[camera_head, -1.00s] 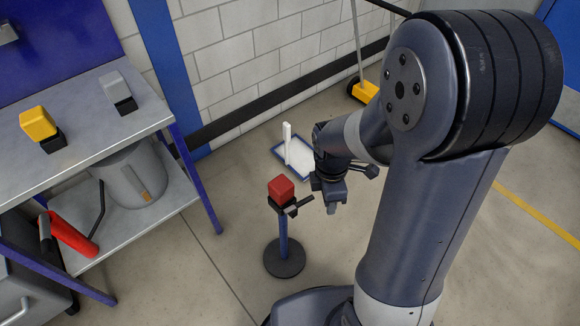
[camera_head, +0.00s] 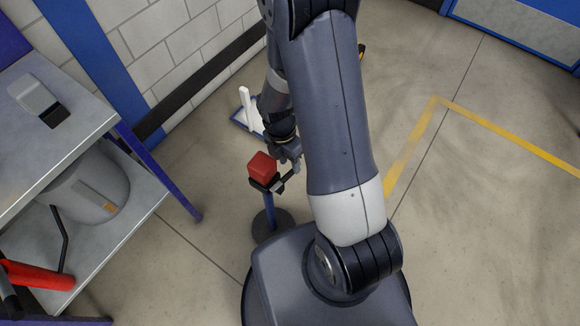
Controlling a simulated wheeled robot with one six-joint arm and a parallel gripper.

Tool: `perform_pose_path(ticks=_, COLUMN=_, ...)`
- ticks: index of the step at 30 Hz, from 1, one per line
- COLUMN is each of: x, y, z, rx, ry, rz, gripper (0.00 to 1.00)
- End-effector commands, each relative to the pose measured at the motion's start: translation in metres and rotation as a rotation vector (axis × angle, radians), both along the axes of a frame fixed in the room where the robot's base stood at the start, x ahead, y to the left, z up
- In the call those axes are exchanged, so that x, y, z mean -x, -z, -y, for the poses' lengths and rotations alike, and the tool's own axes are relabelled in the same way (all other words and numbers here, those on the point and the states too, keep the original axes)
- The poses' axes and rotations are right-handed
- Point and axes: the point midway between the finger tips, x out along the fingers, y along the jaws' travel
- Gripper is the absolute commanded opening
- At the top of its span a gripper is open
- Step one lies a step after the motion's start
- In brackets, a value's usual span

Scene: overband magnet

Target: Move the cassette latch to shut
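A red block (camera_head: 262,166) sits in a dark holder on top of a blue post (camera_head: 269,206) with a round dark foot. A small dark lever (camera_head: 287,181) sticks out from the right side of this holder; it may be the cassette latch, but I cannot tell its setting. My gripper (camera_head: 288,157) is just behind and right of the red block, close to the lever. Its fingers are small and partly merge with the dark parts, so I cannot tell whether they touch anything. My arm hides the area to the right.
A metal bench (camera_head: 75,130) with a grey-and-black block (camera_head: 38,101) stands at left. A grey bucket (camera_head: 88,190) and a red extinguisher-like object (camera_head: 38,275) are on its lower shelf. Open floor lies right, with yellow lines.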

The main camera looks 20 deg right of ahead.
Motion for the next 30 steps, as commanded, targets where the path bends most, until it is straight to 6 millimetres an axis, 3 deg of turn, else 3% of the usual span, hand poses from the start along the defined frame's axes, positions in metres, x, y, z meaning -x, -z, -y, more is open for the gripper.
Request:
perform_pose_path(ticks=6, x=0.005, y=0.025, z=0.002, rx=0.000, ry=0.002, rz=-0.001, gripper=0.38)
perform_pose_path(ticks=17, x=0.005, y=0.028, z=0.002, rx=0.000, ry=0.001, rz=0.001, gripper=0.37)
perform_pose_path(ticks=30, x=0.005, y=0.028, z=0.002, rx=0.000, ry=0.001, rz=0.001, gripper=0.01)
